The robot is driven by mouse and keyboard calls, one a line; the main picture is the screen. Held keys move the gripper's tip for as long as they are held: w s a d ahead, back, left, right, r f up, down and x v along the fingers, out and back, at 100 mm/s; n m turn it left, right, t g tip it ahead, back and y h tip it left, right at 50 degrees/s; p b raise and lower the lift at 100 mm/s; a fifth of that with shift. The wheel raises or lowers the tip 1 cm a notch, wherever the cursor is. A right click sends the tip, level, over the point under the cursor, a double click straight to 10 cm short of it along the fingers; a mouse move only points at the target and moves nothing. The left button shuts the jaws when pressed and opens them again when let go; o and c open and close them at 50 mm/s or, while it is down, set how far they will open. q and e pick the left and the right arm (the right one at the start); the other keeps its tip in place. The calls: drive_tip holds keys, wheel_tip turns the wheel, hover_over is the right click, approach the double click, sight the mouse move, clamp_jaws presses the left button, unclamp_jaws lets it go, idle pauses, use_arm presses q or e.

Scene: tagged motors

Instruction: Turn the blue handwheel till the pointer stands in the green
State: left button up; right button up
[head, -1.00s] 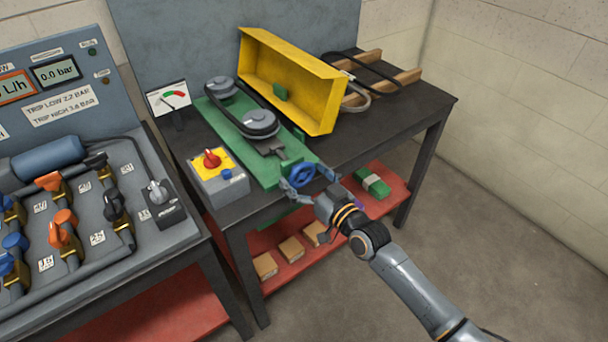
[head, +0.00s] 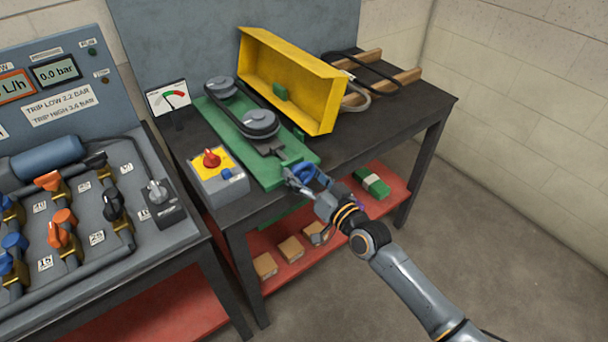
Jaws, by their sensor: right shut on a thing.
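The blue handwheel (head: 307,173) stands at the front end of the green belt-drive base (head: 268,176), at the front edge of the dark table. My right gripper (head: 298,180) reaches it from the front right and is shut on it; its fingers cover part of the rim. The small white dial (head: 168,97) with red and green marks stands behind and left of the base. Its pointer is too small to read surely. My left gripper is not in view.
A grey switch box (head: 220,184) with a red knob on a yellow plate stands left of the base. A yellow open guard (head: 292,80) lies behind. A red shelf (head: 392,192) below holds several blocks. A valve panel (head: 78,225) stands at left.

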drive_tip(key=shift+m, duration=1.4)
drive_tip(key=o, duration=1.2)
drive_tip(key=shift+c, duration=0.2)
drive_tip(key=shift+f, duration=0.1)
